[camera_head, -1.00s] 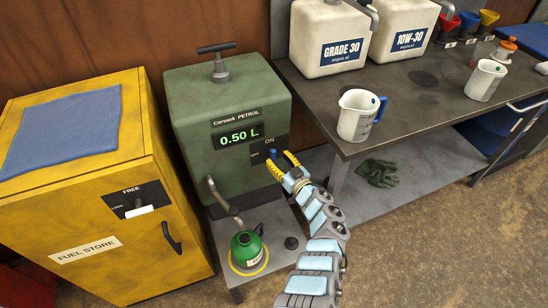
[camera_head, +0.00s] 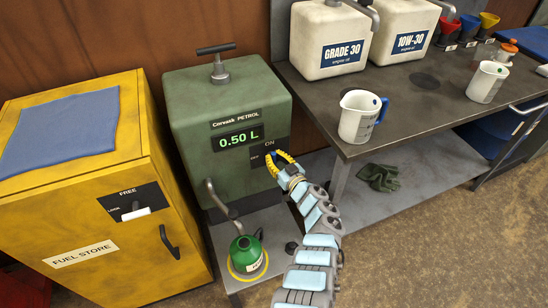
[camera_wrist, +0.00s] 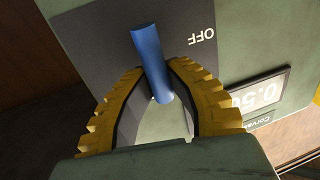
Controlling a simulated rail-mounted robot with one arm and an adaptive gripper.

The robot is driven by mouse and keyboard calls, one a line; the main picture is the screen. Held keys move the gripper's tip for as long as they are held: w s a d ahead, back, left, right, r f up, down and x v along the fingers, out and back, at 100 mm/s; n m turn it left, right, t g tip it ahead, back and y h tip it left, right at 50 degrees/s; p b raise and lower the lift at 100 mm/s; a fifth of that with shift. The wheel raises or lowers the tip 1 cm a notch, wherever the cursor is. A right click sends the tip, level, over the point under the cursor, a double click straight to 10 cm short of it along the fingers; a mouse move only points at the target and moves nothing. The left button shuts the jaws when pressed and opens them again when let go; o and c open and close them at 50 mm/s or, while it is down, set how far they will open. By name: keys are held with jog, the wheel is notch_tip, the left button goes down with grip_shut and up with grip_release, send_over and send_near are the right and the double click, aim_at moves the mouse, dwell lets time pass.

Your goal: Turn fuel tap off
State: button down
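Below the display is a black tap panel (camera_head: 284,146) with ON visible in the head view. OFF shows upside down on the panel (camera_wrist: 95,45) in the wrist view. The blue tap lever (camera_wrist: 150,55) stands between my yellow-ridged fingertips, which appear to touch it from both sides.
A green container (camera_head: 246,254) stands below the tank's spout on a low grey stand (camera_head: 215,238). The yellow fuel store (camera_head: 85,225) is at left. A workbench (camera_head: 430,110) with oil cans (camera_head: 325,30) and a measuring jug (camera_head: 355,118) is at right.

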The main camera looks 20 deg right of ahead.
jog(key=shift+n, duration=0.3)
jog(key=n+p, duration=0.1)
jog(key=n, duration=0.1)
jog(key=shift+a+r+n+g+h+p, duration=0.1)
jog(key=shift+a+n+g+h+p, duration=0.2)
jog(key=shift+n+g+p, duration=0.1)
jog(key=n, duration=0.1)
jog(key=n+p, duration=0.1)
jog(key=n, duration=0.3)
jog(key=shift+a+f+g+h, duration=0.2)
jog(key=shift+a+g+h, duration=0.1)
jog(key=shift+a+f+n+h+p, duration=0.1)
jog(key=shift+f+n+h+p, duration=0.1)
jog(key=shift+n, duration=0.35)
jog(key=shift+a+f+n+h+p, duration=0.1)
jog(key=shift+n+p, duration=0.05)
jog(key=shift+n, duration=0.4)
jog(key=n, duration=0.1)
jog(key=n+h, duration=0.1)
jog(key=n, duration=0.1)
jog(key=shift+f+b, duration=0.25)
jog(key=shift+b, duration=0.1)
jog(key=shift+n+h, duration=0.4)
jog(key=shift+n, duration=0.6)
